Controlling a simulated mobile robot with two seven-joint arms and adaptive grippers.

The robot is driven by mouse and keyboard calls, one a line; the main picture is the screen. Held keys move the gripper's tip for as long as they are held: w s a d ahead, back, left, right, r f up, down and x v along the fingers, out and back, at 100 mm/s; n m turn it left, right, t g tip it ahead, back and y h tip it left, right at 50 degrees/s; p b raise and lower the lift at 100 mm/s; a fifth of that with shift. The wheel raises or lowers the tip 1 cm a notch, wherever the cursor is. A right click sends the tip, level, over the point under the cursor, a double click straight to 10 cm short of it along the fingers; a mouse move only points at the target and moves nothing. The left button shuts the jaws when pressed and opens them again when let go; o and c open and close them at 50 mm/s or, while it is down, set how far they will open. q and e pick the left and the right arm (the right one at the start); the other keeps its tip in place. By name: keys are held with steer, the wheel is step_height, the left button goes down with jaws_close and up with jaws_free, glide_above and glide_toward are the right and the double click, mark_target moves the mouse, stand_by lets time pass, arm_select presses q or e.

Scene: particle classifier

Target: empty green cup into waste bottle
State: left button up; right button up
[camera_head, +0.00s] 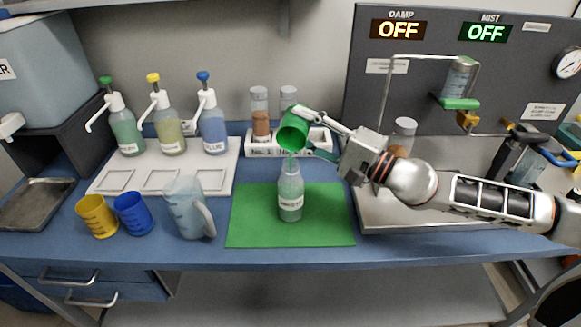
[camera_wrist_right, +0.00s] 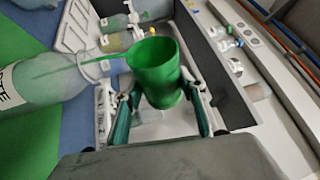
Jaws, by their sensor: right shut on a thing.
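The green cup (camera_head: 292,131) is tilted above the waste bottle (camera_head: 290,195). A thin green stream runs from the cup down to the bottle's mouth. My right gripper (camera_head: 308,118) is shut on the green cup. The right wrist view shows the cup (camera_wrist_right: 155,70) between the fingers of my right gripper (camera_wrist_right: 160,105), with the bottle (camera_wrist_right: 45,80) to its left and the stream between them. The bottle stands upright on a green mat (camera_head: 335,215) and holds some greenish liquid. My left gripper is not in view.
A yellow cup (camera_head: 96,215), a blue cup (camera_head: 132,213) and a clear jug (camera_head: 187,205) stand left of the mat. Pump bottles stand on a white tray (camera_head: 105,180) behind them. A rack (camera_head: 262,147) with vials stands behind the mat. A grey machine is at right.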

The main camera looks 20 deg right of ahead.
mark_target(295, 126)
arm_select(q)
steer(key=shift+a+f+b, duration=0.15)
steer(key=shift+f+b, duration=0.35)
steer(key=shift+b, duration=0.1)
arm_select(e)
steer(key=shift+s+r+n+y, duration=0.1)
steer(key=shift+r+n+y, duration=0.15)
steer(key=shift+n, duration=0.35)
arm_select(q)
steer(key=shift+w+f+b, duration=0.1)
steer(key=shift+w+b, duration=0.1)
steer(key=shift+b, duration=0.15)
arm_select(e)
steer(key=shift+s+a+n, duration=0.1)
steer(key=shift+n, duration=0.2)
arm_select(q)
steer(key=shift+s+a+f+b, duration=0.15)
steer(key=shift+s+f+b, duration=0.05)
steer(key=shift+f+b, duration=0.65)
arm_select(e)
steer(key=shift+s+a+r+n+t+y, duration=0.1)
steer(key=shift+s+r+n+t+y, duration=0.15)
steer(key=shift+n+y, duration=0.35)
steer(key=shift+r+n, duration=0.1)
steer(key=shift+n, duration=0.3)
